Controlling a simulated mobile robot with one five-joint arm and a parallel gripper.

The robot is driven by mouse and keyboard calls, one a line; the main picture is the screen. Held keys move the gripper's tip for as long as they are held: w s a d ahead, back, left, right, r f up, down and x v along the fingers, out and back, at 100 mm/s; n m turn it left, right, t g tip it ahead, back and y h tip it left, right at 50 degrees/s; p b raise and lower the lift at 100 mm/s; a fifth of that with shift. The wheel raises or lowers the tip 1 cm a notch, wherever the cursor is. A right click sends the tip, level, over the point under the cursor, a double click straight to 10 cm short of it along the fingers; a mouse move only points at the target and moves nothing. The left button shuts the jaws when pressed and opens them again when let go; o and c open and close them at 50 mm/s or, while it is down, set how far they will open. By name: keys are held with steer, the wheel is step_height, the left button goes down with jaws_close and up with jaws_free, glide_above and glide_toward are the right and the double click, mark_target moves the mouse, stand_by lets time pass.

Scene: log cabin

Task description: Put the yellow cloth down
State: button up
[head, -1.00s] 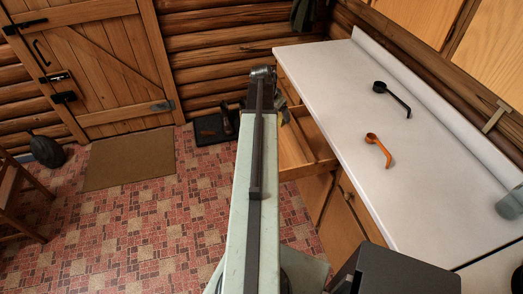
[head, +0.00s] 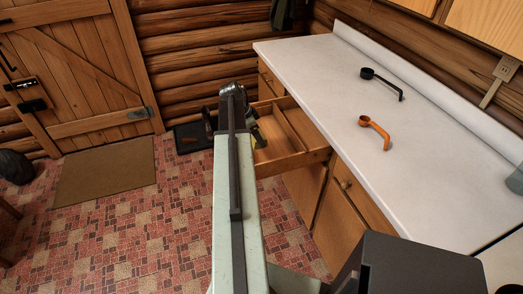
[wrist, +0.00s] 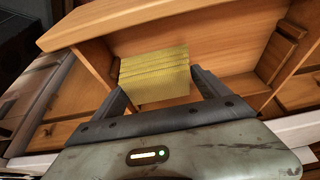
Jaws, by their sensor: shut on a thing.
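The yellow cloth (wrist: 155,76) is folded and ribbed, and sits between the two fingers of my gripper (wrist: 158,88) in the wrist view. My gripper is shut on it. The cloth is over the open wooden drawer (wrist: 215,45); I cannot tell whether it touches the drawer floor. In the head view the open drawer (head: 292,128) sticks out under the counter, and my arm hides most of the gripper and cloth at its left end.
The white counter (head: 330,75) holds a black scoop (head: 381,81) and an orange scoop (head: 375,131). Cabinet doors stand below. A brown doormat (head: 105,172) lies by the wooden door (head: 70,80), and a dark tray (head: 190,138) is on the floor behind my arm.

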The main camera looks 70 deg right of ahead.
step_height(320, 180, down, 10)
steer(key=b, duration=1)
steer(key=shift+f, duration=0.15)
steer(key=shift+r, duration=0.25)
steer(key=shift+f, duration=0.15)
steer(key=o, duration=1.3)
steer(key=shift+o, duration=0.2)
steer(key=shift+r+p, duration=0.45)
steer(key=shift+r, duration=0.1)
steer(key=p+v, duration=1)
steer(key=v, duration=0.1)
steer(key=shift+a+r, duration=0.1)
steer(key=shift+a, duration=0.05)
